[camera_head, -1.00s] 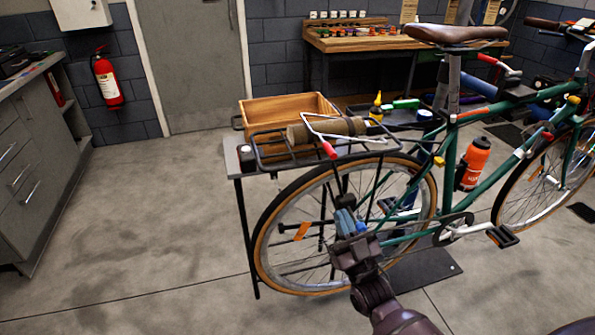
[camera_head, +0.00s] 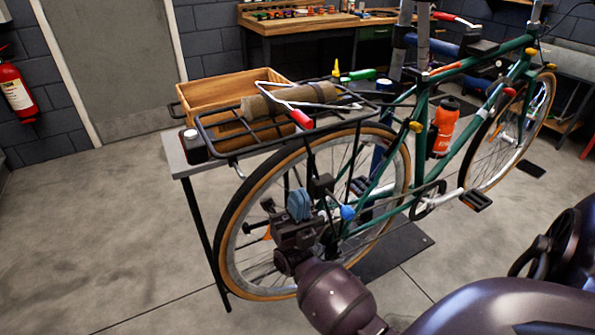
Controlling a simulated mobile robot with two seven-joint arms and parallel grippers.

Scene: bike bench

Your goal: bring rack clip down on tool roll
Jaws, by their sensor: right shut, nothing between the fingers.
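The rack clip (camera_head: 285,101), a pale wire frame with a red grip (camera_head: 301,119) at its near end, is on the black rear rack (camera_head: 243,143) of the green bike. It spans across the tool roll (camera_head: 262,106), a rolled brown bundle lying on the rack. I cannot tell whether the clip's wire touches the roll. My right gripper (camera_head: 298,204) is shut and empty, its blue fingertips pointing up. It is in front of the rear wheel, below the rack and apart from the red grip. My left gripper is not in view.
A wooden crate (camera_head: 184,97) stands behind the rack on a grey side table (camera_head: 176,163). The rear wheel (camera_head: 232,222) and the bike frame (camera_head: 417,157) are close to my right arm. An orange bottle (camera_head: 443,128) sits on the frame. The floor at left is open.

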